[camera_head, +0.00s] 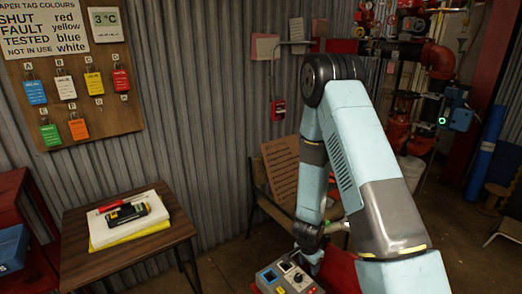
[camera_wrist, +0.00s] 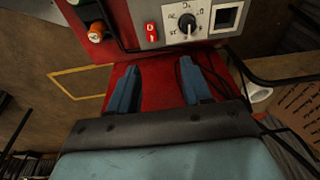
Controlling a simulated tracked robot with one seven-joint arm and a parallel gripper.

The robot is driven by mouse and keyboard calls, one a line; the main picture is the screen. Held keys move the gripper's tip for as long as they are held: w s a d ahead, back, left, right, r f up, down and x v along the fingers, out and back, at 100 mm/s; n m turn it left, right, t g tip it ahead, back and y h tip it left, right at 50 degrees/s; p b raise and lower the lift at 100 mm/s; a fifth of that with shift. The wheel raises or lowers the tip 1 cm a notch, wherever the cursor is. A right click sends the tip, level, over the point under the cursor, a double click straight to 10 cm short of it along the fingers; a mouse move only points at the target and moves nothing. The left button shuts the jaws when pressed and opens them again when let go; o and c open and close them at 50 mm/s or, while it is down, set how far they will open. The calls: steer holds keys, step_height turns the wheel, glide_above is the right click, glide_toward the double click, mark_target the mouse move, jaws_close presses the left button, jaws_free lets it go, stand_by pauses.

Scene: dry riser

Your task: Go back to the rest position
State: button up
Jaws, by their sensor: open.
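My gripper (camera_wrist: 156,88) is open in the wrist view, its two blue fingers apart with nothing between them. Below the fingers is a red surface (camera_wrist: 150,103). Just beyond the fingertips is a grey control panel (camera_wrist: 205,20) with a black rotary knob, a red switch and a square socket. In the head view my arm reaches up and bends down at the right of centre. The panel (camera_head: 285,278) shows there at the bottom, beside the arm's lower end. The fingers are hidden in that view.
A wooden table (camera_head: 85,255) at left holds a white and yellow stack with tools. A tag board (camera_head: 75,70) with coloured padlocks hangs on the corrugated wall. Red pipes and valves (camera_head: 405,110) stand behind my arm.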

step_height(320, 180, up, 31)
steer(key=a+n+t+y, duration=0.2)
steer(key=a+n+y, duration=0.1)
steer(key=n, duration=0.3)
steer(key=s+d+r+n+t, duration=0.1)
steer(key=s+d+r+n, duration=0.1)
steer(key=s+r, duration=0.8)
steer(key=s+d+r+n+t+h, duration=0.1)
steer(key=s+d+r+n, duration=0.2)
steer(key=s+r, duration=0.6)
steer(key=shift+s+d+r, duration=0.4)
steer(key=shift+s+d, duration=0.25)
steer(key=shift+d, duration=0.1)
